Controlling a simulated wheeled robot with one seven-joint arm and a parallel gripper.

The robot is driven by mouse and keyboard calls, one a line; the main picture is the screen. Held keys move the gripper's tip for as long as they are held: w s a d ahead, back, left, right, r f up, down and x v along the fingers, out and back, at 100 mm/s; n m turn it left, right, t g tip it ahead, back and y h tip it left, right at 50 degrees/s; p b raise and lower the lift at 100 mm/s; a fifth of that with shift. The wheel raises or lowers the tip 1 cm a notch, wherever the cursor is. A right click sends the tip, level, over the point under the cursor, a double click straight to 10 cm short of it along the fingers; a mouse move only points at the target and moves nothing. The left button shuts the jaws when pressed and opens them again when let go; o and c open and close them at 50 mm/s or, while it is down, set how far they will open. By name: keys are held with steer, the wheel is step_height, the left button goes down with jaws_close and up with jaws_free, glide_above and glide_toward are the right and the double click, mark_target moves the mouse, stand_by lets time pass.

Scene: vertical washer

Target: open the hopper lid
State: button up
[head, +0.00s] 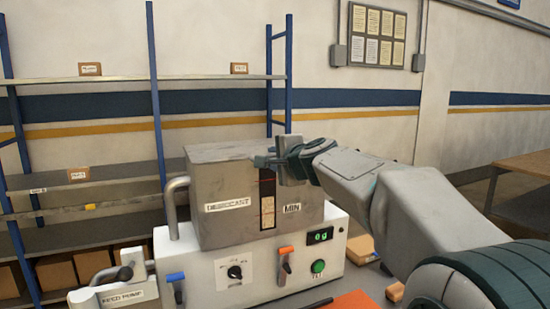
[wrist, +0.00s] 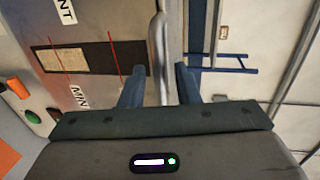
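The grey hopper (head: 225,215), labelled DESICCANT, stands on the white machine. Its lid (head: 235,150) lies flat across the top and looks closed. My gripper (head: 264,161) is at the lid's front edge, above the dark level window (head: 267,198). In the wrist view my gripper (wrist: 158,80) is open, its two blue-grey fingers apart. The lid's rounded metal edge (wrist: 157,45) runs up to the space between them. One finger is on the front-face side, the other on the far side. I cannot tell whether either finger touches the lid.
The machine base (head: 205,270) carries an orange-handled lever (head: 285,260), a black knob (head: 235,272) and a green button (head: 318,266). A curved pipe (head: 172,205) rises left of the hopper. Shelving (head: 100,155) stands behind. The space above the lid looks clear.

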steer(key=shift+w+a+f, duration=0.1)
steer(key=shift+w+a, duration=0.15)
steer(key=shift+w, duration=0.25)
jaws_close()
